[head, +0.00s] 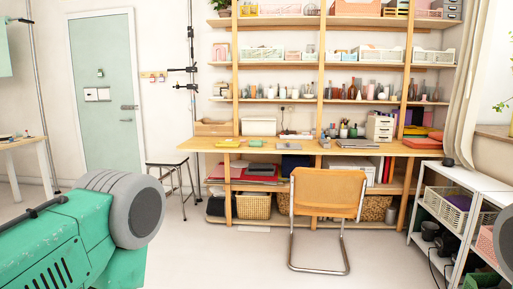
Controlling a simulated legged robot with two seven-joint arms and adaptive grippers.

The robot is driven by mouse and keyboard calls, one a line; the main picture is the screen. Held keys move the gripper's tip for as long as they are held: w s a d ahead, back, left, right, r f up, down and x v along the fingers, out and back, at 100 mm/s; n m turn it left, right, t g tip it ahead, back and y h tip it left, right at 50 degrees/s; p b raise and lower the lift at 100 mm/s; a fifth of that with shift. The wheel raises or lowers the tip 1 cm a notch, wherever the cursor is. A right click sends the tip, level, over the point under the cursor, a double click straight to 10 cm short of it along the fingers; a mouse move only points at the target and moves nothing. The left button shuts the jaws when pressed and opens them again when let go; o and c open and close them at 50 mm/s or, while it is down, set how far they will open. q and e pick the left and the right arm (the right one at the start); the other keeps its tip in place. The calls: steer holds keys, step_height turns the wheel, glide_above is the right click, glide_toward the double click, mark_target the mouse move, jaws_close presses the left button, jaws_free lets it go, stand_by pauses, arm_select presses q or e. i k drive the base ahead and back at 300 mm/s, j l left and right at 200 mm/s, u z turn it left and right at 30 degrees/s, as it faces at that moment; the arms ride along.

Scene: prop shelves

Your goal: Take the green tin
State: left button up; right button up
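A small flat green object (256,142) lies on the left part of the long wooden desk (375,149) across the room. It may be the green tin, but it is too small to tell. Neither of my grippers is in view. Green and grey parts at the lower left and right edge look like my own arms. They are well apart from the desk.
A tan chair (327,193) stands before the desk. A dark stool (168,161) stands left of it. A white shelf unit (424,206) with baskets stands at right. Tall wooden shelves (320,60) rise behind the desk. The pale floor (222,254) is open in front.

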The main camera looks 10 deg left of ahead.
mark_target(252, 143)
steer(key=i+j+u, duration=0.3)
steer(key=i, duration=0.15)
steer(key=i+j+u, duration=0.1)
steer(key=i+u, duration=0.25)
steer(key=i, duration=0.15)
steer(key=i+j, duration=0.1)
steer(key=i, duration=0.55)
steer(key=i+j, duration=0.1)
steer(key=i, duration=0.55)
steer(key=i+j, duration=0.1)
steer(key=i, duration=0.55)
